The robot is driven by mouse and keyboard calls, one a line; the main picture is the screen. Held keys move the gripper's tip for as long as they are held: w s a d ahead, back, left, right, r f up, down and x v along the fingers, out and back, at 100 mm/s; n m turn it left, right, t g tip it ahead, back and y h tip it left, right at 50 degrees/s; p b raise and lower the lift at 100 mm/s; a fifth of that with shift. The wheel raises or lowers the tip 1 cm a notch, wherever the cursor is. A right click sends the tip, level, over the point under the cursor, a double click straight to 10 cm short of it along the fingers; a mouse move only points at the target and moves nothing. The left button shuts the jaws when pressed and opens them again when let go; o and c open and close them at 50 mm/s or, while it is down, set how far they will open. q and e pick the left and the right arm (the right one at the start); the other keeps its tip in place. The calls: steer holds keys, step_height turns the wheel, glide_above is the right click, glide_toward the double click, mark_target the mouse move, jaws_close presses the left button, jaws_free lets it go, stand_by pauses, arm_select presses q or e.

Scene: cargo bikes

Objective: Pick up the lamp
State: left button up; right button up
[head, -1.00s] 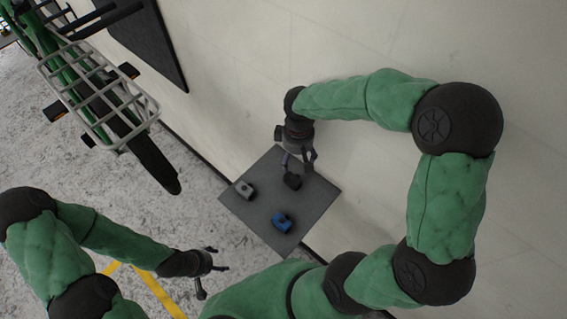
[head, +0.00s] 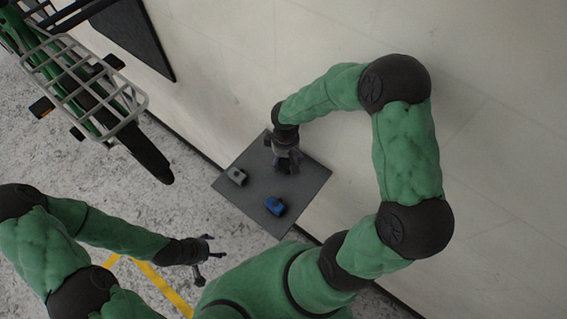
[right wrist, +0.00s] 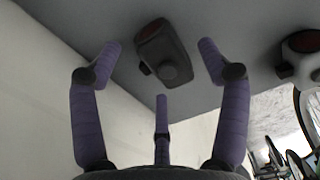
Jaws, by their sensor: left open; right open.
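A dark lamp (right wrist: 165,52) with a reddish lens lies on the grey table (head: 230,198). In the right wrist view it sits between and just beyond my spread fingers, apart from them. My right gripper (head: 287,162) is open and empty above the table's far side; in the head view it mostly hides the dark lamp. A grey lamp (head: 237,176) lies to its left, and a blue lamp (head: 275,206) lies nearer the table's front corner. My left gripper (head: 213,248) is open and empty, off the table over the floor.
A pale wall (head: 460,70) runs along the table's right side. A green cargo bike with a grey rack (head: 95,80) stands at upper left, with a dark panel (head: 135,35) on the wall behind. Yellow lines (head: 160,287) mark the speckled floor.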

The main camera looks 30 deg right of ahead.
steer(key=shift+s, duration=0.1)
steer(key=shift+c, duration=0.9)
steer(key=c, duration=1.1)
steer(key=shift+r, duration=0.5)
step_height(320, 180, up, 2)
steer(key=shift+r+b, duration=0.1)
steer(key=shift+b, duration=0.2)
steer(key=a+r, duration=0.3)
steer(key=a, duration=0.1)
steer(key=w+a+r+b, duration=0.1)
steer(key=a+r, duration=0.2)
steer(key=a, duration=0.2)
steer(key=w+a+r, duration=0.1)
steer(key=a+r, duration=0.3)
steer(key=a, duration=0.1)
steer(key=shift+b, duration=0.4)
